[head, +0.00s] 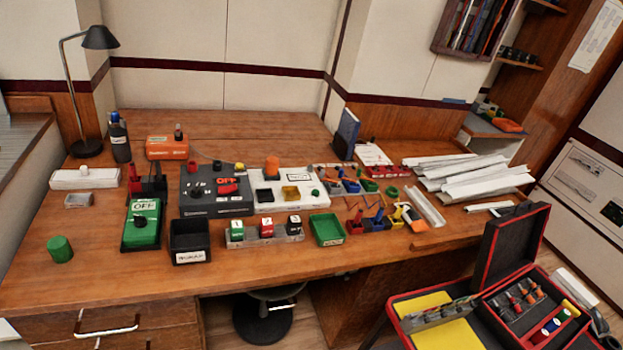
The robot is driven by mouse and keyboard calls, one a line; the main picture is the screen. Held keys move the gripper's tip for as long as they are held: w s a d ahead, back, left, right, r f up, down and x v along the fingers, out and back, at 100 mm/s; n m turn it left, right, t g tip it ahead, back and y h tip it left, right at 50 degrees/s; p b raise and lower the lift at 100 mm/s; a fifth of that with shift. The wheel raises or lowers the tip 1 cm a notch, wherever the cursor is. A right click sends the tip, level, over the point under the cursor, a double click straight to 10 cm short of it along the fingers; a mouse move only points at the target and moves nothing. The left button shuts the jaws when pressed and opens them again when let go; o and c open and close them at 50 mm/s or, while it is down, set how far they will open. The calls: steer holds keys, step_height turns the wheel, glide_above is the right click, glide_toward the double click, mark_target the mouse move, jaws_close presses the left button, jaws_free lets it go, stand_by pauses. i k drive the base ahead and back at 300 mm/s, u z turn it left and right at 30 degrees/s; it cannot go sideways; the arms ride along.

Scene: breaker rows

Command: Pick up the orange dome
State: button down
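My gripper is not in view.
The wooden desk (100,275) carries a dark grey control box (215,208), a green OFF box (142,236), a black bin (190,255), an orange box (167,148) and a green cylinder (60,249). A lamp (100,38) stands back left. An open red-edged case (512,245) is at front right.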

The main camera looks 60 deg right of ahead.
mark_target(271, 164)
steer(key=z, duration=0.05)
steer(key=k, duration=0.35)
steer(key=z, duration=1.25)
steer(key=i, duration=1.9)
steer(key=u, duration=0.65)
